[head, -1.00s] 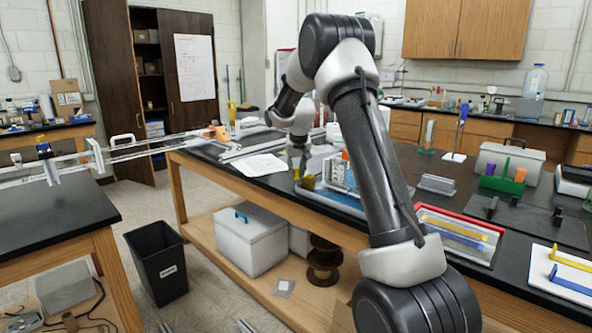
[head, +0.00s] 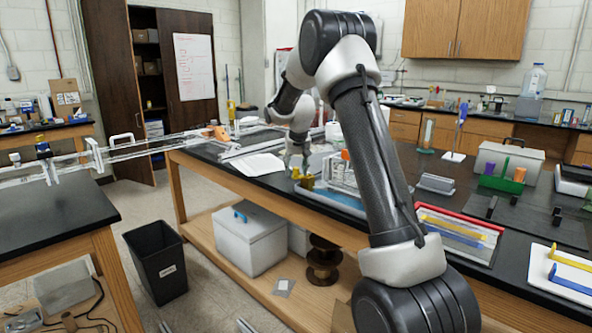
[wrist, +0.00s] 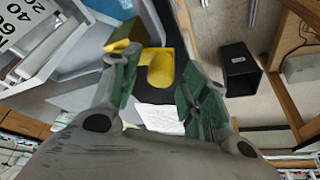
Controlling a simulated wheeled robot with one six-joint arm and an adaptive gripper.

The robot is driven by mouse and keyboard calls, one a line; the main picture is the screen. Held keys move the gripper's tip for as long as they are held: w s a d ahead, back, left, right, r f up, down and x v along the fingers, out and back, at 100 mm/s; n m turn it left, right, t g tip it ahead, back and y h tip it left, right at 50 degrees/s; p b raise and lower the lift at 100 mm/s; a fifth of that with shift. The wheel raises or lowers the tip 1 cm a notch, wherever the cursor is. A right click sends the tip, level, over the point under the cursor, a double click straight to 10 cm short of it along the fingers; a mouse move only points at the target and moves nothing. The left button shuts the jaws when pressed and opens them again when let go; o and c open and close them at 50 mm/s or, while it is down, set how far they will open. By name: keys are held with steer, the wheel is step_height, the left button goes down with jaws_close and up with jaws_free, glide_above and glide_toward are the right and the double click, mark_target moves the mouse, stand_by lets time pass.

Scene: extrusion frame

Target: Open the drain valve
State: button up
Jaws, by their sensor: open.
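A yellow rounded part (wrist: 160,68), which looks like a valve handle, shows between my fingers in the wrist view. A second yellow block (wrist: 122,46) sits just left of it, beside a pale tray edge. My gripper (wrist: 158,60) is open, with its green-grey fingers on either side of the yellow part; I cannot tell whether they touch it. The valve body is not clearly visible.
The black bench (head: 470,205) carries a white wire rack (head: 343,172), a red-framed tray (head: 462,238) and paper (head: 258,165). A clear channel (head: 135,147) spans to the left bench. A black bin (head: 157,262) stands on the floor between the benches.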

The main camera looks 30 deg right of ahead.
steer(key=v, duration=1.1)
steer(key=s+f+n+g, duration=0.1)
steer(key=s+f+g, duration=0.1)
steer(key=s+f, duration=0.25)
steer(key=s+a+r+n, duration=0.1)
steer(key=s+a, duration=0.2)
steer(key=s, duration=1)
steer(key=s+a+r+n+t+y, duration=0.1)
steer(key=s+a+r, duration=0.1)
steer(key=s, duration=1)
steer(key=s+a+r+t, duration=0.1)
steer(key=s+a+r, duration=0.1)
steer(key=s, duration=1.1)
steer(key=shift+s+a+n, duration=0.3)
steer(key=shift+a+n, duration=0.1)
steer(key=shift+a, duration=0.4)
steer(key=shift+o, duration=0.2)
steer(key=shift+r, duration=0.1)
